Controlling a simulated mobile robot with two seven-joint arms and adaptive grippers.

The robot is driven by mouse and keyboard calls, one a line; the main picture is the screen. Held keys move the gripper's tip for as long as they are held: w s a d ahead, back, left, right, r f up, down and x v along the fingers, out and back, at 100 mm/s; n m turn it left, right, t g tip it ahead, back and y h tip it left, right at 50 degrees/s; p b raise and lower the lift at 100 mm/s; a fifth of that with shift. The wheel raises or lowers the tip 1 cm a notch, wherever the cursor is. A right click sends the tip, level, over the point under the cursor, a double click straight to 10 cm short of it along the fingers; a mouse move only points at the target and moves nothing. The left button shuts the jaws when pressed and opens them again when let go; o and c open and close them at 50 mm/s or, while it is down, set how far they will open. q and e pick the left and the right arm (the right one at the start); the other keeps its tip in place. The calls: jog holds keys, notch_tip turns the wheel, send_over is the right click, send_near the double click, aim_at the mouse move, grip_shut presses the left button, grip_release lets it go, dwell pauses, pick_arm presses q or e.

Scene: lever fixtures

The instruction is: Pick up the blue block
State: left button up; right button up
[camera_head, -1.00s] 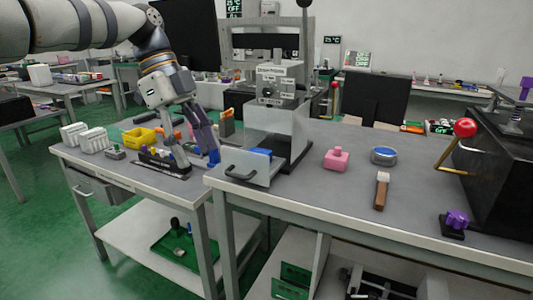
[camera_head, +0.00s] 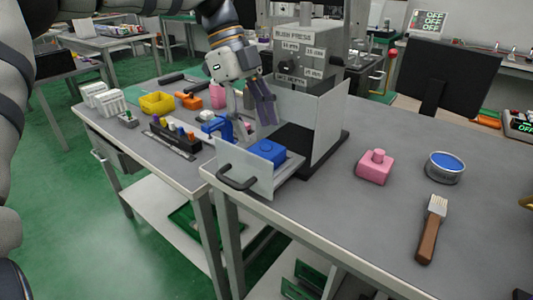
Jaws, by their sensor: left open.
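The blue block (camera_head: 267,151) sits in the pulled-out grey drawer (camera_head: 246,172) at the front of the bush press (camera_head: 300,62). Its top shows above the drawer's front panel, and its lower part is hidden. My left gripper (camera_head: 256,127) is open and empty, pointing down just behind and above the block, apart from it as far as I can see. One finger is grey and the other purplish. My right gripper is not in view.
A blue tool (camera_head: 218,127) and a dark rack (camera_head: 175,138) lie to the left. A pink block (camera_head: 374,168), a round blue-topped tin (camera_head: 444,167) and a brush (camera_head: 431,230) lie to the right.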

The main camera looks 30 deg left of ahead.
aim_at(265, 147)
pick_arm(q)
jog(key=x, duration=0.4)
jog(key=shift+d+f, duration=0.25)
jog(key=shift+r, duration=0.1)
jog(key=c, duration=1.1)
